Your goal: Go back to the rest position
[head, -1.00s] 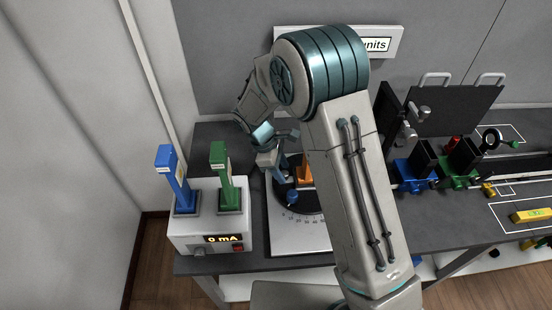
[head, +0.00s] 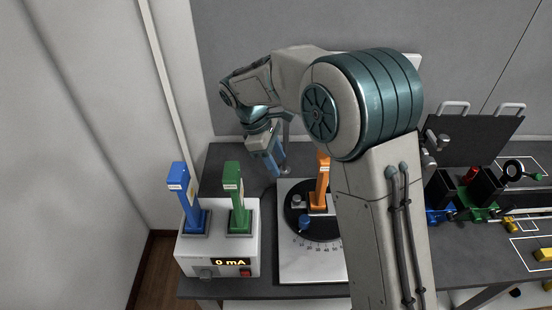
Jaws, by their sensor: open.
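My gripper (head: 277,164) hangs at the end of my bent arm, fingers pointing down, above the back of the dark table and behind the round dial plate. It is open and nothing shows between its fingers. An orange post-shaped piece (head: 321,186) stands upright on the dark dial (head: 296,222) of the white plate (head: 300,264), apart from the gripper. My arm hides the right part of the plate and the table behind it.
A white power box (head: 219,247) reading 0 mA stands at the left with a blue piece (head: 190,205) and a green piece (head: 235,200) upright on it. Blue and green holders (head: 477,203) and a black panel (head: 483,140) stand at the right. Bare table lies behind the box.

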